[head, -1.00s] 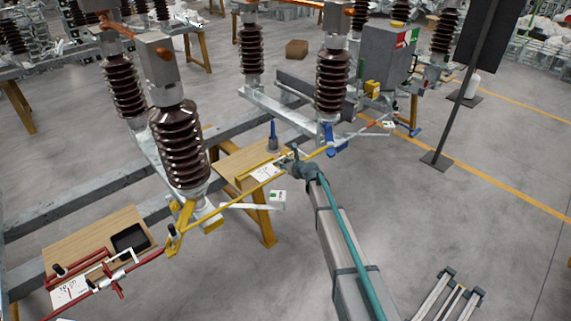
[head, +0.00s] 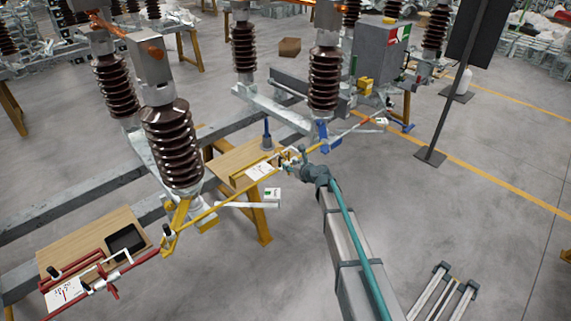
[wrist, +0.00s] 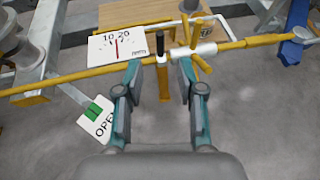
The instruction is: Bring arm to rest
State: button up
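My gripper (head: 294,160) is beside the middle stretch of a yellow rod (head: 210,208) in the head view. In the wrist view my gripper (wrist: 160,78) has two teal fingers standing apart. A yellow post with a black-tipped handle (wrist: 160,44) shows in the gap between them, beyond the fingertips. The fingers do not appear closed on it, though the exact depth is unclear. A white scale card (wrist: 117,46) marked 10 and 20, with a red needle, is left of the post. A white "OPEN" sign with a green patch (wrist: 92,111) hangs lower left.
Brown ribbed insulators (head: 171,143) stand on grey steel beams (head: 75,199). A wooden board with a black tablet (head: 125,239) and red rods (head: 88,277) are at lower left. A dark panel on a post (head: 450,110) stands right. Floor at right is mostly open.

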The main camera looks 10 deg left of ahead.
jog(key=shift+v, duration=0.85)
